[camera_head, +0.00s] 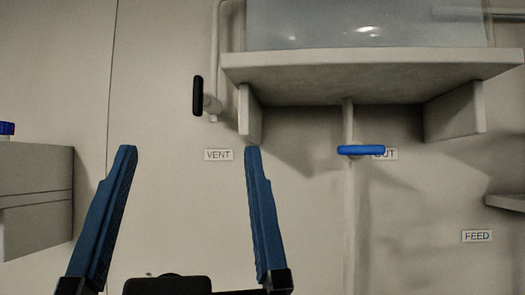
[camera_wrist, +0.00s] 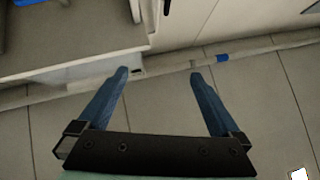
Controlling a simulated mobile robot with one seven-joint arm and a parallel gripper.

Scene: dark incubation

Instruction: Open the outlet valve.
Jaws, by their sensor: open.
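The outlet valve's blue handle (camera_head: 360,150) lies horizontally across a vertical pipe (camera_head: 349,215) under a shelf in the head view. It partly covers the label beside it, of which "UT" shows. My gripper (camera_head: 190,150) is open and empty, its two blue fingers pointing up, to the left of the blue handle and apart from it in the picture. In the wrist view my gripper (camera_wrist: 159,75) is open over the floor, with nothing between the fingers.
A black vent handle (camera_head: 198,95) stands upright above the VENT label (camera_head: 218,155). A shelf (camera_head: 370,75) with side brackets overhangs the blue handle. A FEED label (camera_head: 477,236) is at lower right. A grey cabinet (camera_head: 38,200) stands at left. A pipe (camera_wrist: 265,47) runs along the floor.

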